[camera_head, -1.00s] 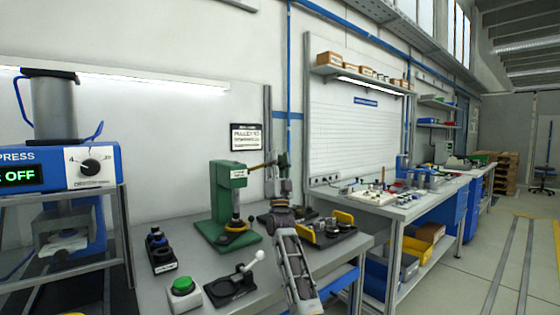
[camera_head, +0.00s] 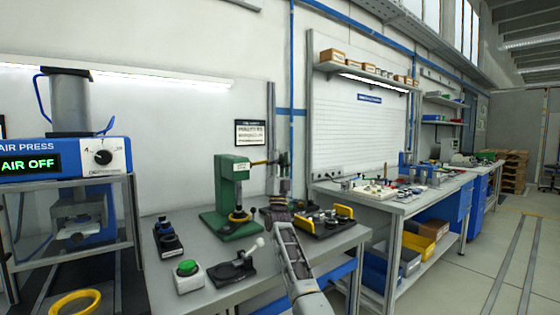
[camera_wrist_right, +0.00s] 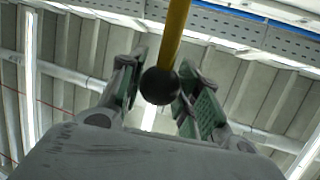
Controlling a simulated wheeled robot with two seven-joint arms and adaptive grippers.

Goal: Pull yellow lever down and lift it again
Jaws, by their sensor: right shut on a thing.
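The green lever press (camera_head: 229,190) stands on the grey workbench. Its yellow lever (camera_head: 259,163) sticks out to the right from the press head, nearly level. My right gripper (camera_head: 284,161) is at the lever's outer end, and its fingers partly hide that end. In the right wrist view the yellow lever (camera_wrist_right: 176,32) comes down from the top and ends in a black ball (camera_wrist_right: 160,86). The ball sits between the two fingers of my right gripper (camera_wrist_right: 163,88), which is shut on the lever. My left gripper is not in view.
A black fixture with yellow handles (camera_head: 323,221) stands right of my arm. A white-knobbed toggle (camera_head: 235,268), a green button box (camera_head: 188,277) and a black switch box (camera_head: 167,239) are at the front. The air press (camera_head: 66,160) stands left, with a yellow ring (camera_head: 75,303) below.

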